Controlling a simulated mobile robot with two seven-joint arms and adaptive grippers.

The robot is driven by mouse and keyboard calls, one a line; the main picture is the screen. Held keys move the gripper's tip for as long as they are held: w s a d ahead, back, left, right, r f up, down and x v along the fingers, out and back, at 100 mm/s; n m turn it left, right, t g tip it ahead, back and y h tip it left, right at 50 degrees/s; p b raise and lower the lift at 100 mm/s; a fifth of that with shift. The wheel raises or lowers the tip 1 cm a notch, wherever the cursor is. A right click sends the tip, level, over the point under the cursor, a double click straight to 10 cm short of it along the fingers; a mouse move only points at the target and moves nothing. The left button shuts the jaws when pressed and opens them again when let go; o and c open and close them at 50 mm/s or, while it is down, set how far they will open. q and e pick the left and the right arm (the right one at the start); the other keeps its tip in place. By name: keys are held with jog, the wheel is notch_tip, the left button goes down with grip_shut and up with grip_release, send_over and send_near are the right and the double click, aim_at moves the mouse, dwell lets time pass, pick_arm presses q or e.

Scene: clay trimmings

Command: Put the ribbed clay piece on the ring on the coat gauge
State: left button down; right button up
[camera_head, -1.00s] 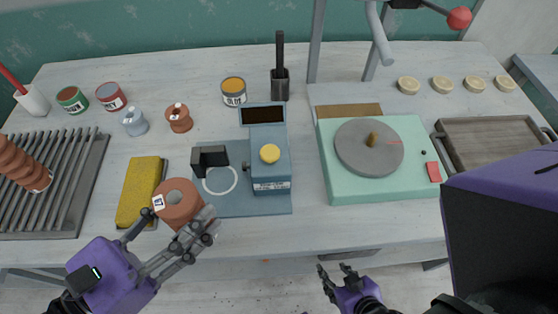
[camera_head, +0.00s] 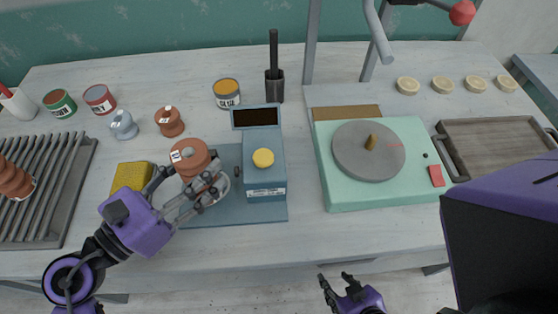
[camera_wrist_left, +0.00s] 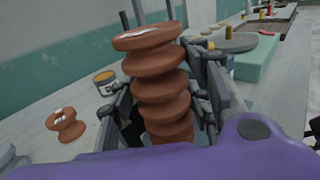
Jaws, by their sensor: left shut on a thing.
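The ribbed clay piece (camera_head: 188,157) is terracotta with a pale label on top. My left gripper (camera_head: 208,186) is shut on it. In the left wrist view the piece (camera_wrist_left: 158,85) stands nearly upright between the fingers, its ribs stacked. In the head view it is over the left part of the blue coat gauge (camera_head: 266,150), covering most of the white ring (camera_head: 224,184); only a bit of the ring area shows. I cannot tell whether its base touches the plate. My right gripper (camera_head: 346,284) is open and empty in front of the table.
A yellow sponge (camera_head: 131,177) lies left of the gauge. A small ribbed spool (camera_head: 169,121), a grey-blue spool (camera_head: 124,125) and a glaze can (camera_head: 227,94) stand behind. A slatted rack (camera_head: 50,190) is at left, a mint turntable unit (camera_head: 385,190) at right.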

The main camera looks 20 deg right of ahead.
pick_arm(q)
jog(key=shift+w+d+f, duration=0.3)
jog(key=shift+w+f, duration=0.25)
jog(key=shift+w, duration=0.2)
jog(key=shift+w+d+f, duration=0.25)
jog(key=shift+w+f, duration=0.3)
jog(key=shift+w, duration=0.2)
jog(key=shift+f, duration=0.1)
jog(key=c, duration=0.9)
grip_release()
jog(key=shift+s+f, duration=0.1)
